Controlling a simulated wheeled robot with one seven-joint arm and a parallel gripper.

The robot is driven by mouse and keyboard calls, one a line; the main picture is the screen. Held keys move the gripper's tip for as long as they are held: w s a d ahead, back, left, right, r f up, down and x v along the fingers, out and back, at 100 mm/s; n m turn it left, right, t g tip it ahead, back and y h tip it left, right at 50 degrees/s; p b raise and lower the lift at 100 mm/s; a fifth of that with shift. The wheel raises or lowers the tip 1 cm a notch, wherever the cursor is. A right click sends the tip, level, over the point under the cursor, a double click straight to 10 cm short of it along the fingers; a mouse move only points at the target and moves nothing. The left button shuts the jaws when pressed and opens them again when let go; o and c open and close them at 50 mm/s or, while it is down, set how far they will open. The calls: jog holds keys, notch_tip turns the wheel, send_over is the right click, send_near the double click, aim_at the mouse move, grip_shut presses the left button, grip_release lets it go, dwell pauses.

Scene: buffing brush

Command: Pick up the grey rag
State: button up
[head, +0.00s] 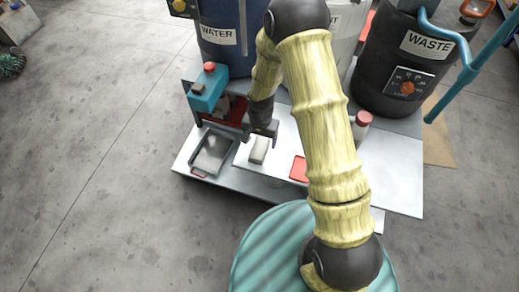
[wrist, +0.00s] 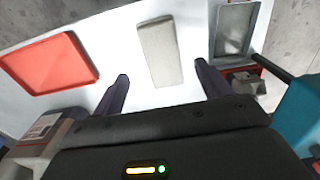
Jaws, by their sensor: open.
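The grey rag (head: 258,150) is a small, flat, pale grey rectangle lying on the white board, between the metal tray and the red tray. It also shows in the wrist view (wrist: 160,52). My gripper (head: 262,130) is open and empty just behind the rag in the head view. In the wrist view my gripper (wrist: 161,72) has its two dark fingers apart, with the near end of the rag showing between them. The rag is not gripped. I cannot tell the fingers' exact height above the board.
A metal tray (head: 213,152) lies left of the rag and a red tray (head: 299,168) lies right. A teal device (head: 208,90) stands behind the metal tray. A red-capped bottle (head: 361,125) and the WATER (head: 222,48) and WASTE (head: 400,70) drums stand farther back.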

aim_at(259, 147)
notch_tip(259, 147, down, 5)
jog(key=shift+w+a+f+b, duration=0.1)
jog(key=shift+w+a+b, duration=0.05)
jog(key=shift+b, duration=0.55)
jog(key=c, duration=1.2)
jog(key=shift+o, duration=0.2)
notch_tip(259, 147, up, 10)
jog(key=p, duration=0.2)
